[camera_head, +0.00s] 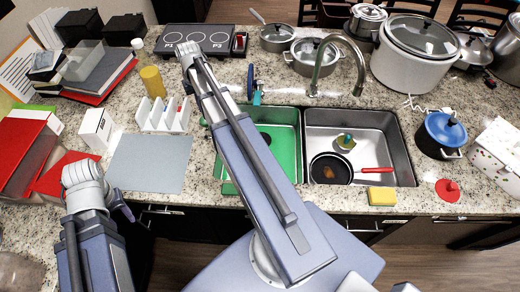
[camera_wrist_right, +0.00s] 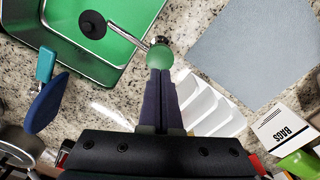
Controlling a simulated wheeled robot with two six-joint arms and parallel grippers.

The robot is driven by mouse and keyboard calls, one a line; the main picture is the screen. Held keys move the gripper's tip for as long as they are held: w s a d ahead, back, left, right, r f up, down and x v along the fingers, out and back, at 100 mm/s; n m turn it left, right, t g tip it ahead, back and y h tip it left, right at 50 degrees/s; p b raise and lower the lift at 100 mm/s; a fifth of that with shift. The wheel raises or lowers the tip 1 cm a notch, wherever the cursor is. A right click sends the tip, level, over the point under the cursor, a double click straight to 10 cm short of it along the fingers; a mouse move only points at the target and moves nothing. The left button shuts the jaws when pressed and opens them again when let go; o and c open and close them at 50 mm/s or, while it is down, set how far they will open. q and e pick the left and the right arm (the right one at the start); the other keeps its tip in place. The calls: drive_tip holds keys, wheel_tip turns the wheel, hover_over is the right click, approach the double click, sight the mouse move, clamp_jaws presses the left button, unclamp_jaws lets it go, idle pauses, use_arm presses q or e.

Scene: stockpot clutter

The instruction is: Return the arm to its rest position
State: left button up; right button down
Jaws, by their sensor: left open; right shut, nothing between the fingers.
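My left arm stands at the lower left of the head view, with its wrist over the counter's front edge. Its gripper (camera_head: 122,207) shows only as a small dark part beside the wrist, near the grey mat (camera_head: 150,163), and holds nothing that I can see. My right arm reaches from the bottom middle, across the green sink basin (camera_head: 285,137), to the back of the counter. Its gripper is hidden in the head view. In the right wrist view the right gripper (camera_wrist_right: 160,73) is shut and empty, its dark fingers together near a pale green round knob (camera_wrist_right: 158,57).
A white rack (camera_head: 163,115) and a white box (camera_head: 97,127) stand left of the right arm. The steel basin (camera_head: 390,145) holds a black pan (camera_head: 331,170). The faucet (camera_head: 318,70) rises behind it. Books (camera_head: 25,140) crowd the left; pots (camera_head: 413,60) stand at right.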

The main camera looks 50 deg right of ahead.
wheel_tip(320, 180, up, 2)
drive_tip(key=shift+r+p, duration=0.15)
drive_tip(key=shift+p, duration=0.65)
drive_tip(key=s+a+f+n+b, duration=0.2)
drive_tip(key=s+a+f+b, duration=0.2)
drive_tip(key=a, duration=0.6)
drive_tip(key=s+a+f+n+b, duration=0.3)
drive_tip(key=s+a, duration=0.4)
drive_tip(key=a, duration=0.3)
drive_tip(key=s+a+f+n+h+b, duration=0.1)
drive_tip(key=s+a+f+b, duration=0.4)
drive_tip(key=a, duration=0.5)
drive_tip(key=shift+s+a+f+n+b, duration=0.25)
drive_tip(key=shift+n+b, duration=0.05)
drive_tip(key=shift+n, duration=0.6)
